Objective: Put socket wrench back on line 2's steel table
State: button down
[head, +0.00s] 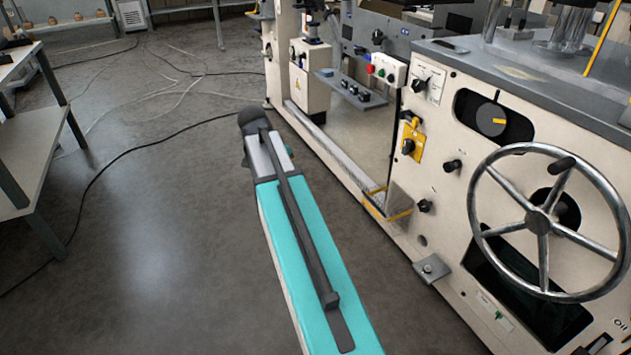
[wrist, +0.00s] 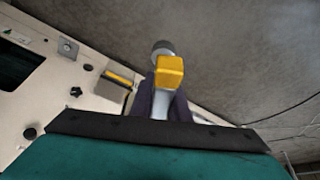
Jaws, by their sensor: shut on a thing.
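In the wrist view my gripper (wrist: 164,100) is shut on a tool with a yellow block-shaped part (wrist: 170,72), a silver shaft and a round grey end, which I take to be the socket wrench. The dark fingers sit on both sides of the silver shaft. The tool is held clear above the grey floor, beside the cream machine. The head view shows my teal arm, but the fingers and the tool are hidden there. A steel table (head: 30,62) with a lower shelf stands at the left edge of the head view; I cannot tell whether it is line 2's.
A cream machine (head: 450,215) with a large handwheel (head: 540,222) stands close on the right. Cables (head: 95,175) lie across the floor. Another table (head: 85,28) with small items stands at the back left. Open floor (head: 150,230) lies between my arm and the left table.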

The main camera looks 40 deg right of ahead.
jog(key=a+r+n+t+y, duration=0.1)
jog(key=a+r+n, duration=0.3)
jog(key=a, duration=0.6)
jog(key=w+a+r+n+t+y, duration=0.1)
jog(key=a+r+n, duration=0.4)
jog(key=a, duration=0.6)
jog(key=a+r+n+t+y, duration=0.1)
jog(key=a+r+n, duration=0.4)
jog(key=a, duration=0.5)
jog(key=shift+w+a+n+t+y, duration=0.25)
jog(key=shift+w+n+t+y, duration=0.1)
jog(key=shift+n+y, duration=0.25)
jog(key=shift+d, duration=0.15)
